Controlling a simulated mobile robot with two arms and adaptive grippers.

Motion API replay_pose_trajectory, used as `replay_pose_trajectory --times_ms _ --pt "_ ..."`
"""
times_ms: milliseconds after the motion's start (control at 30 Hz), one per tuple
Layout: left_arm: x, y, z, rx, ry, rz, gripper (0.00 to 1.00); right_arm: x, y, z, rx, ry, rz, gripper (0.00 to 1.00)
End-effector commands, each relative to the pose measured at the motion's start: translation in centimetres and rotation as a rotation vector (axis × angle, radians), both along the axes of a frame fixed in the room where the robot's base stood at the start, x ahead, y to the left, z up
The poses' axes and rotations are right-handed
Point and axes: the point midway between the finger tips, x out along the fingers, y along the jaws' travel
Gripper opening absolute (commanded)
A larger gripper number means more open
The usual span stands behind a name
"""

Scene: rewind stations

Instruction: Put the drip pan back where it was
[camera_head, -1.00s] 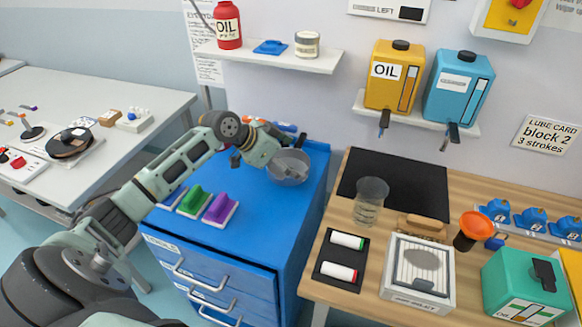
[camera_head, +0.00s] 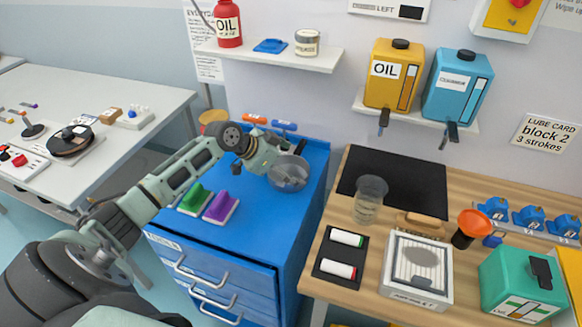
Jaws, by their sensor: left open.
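The drip pan, a round grey metal bowl (camera_head: 289,174), sits on the back right part of the blue cabinet's top (camera_head: 262,205). My left gripper (camera_head: 275,163) is at the pan's left rim with its jaws open. The fingertips are small and partly hidden, so I cannot tell whether they touch the rim. My right gripper is not in view.
Green (camera_head: 195,199) and purple (camera_head: 221,207) blocks lie at the cabinet's front. Orange (camera_head: 255,119) and blue (camera_head: 284,126) handled tools lie behind my gripper. A wooden bench (camera_head: 390,228) with a clear beaker (camera_head: 369,200) stands to the right.

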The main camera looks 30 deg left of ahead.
Motion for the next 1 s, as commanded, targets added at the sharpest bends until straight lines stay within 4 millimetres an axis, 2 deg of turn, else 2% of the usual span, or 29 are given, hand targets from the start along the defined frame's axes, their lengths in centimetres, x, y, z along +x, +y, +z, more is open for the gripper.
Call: replay_pose_trajectory --times_ms 167,400,600,767,1000 --pt "-1.5 1.1 1.5 0.006 0.001 0.0 1.0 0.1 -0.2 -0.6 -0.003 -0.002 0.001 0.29" --pt "-4.8 3.0 5.0 0.006 0.002 0.0 1.0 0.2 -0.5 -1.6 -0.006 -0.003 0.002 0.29" --pt "-6.6 4.0 7.2 0.001 0.003 -0.001 1.0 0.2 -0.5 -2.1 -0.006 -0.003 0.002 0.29" --pt "-7.1 4.3 8.1 0.001 0.001 -0.001 1.0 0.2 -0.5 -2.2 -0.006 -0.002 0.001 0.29" --pt "-7.2 4.3 8.2 -0.001 0.001 -0.001 1.0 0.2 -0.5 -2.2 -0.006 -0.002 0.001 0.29"
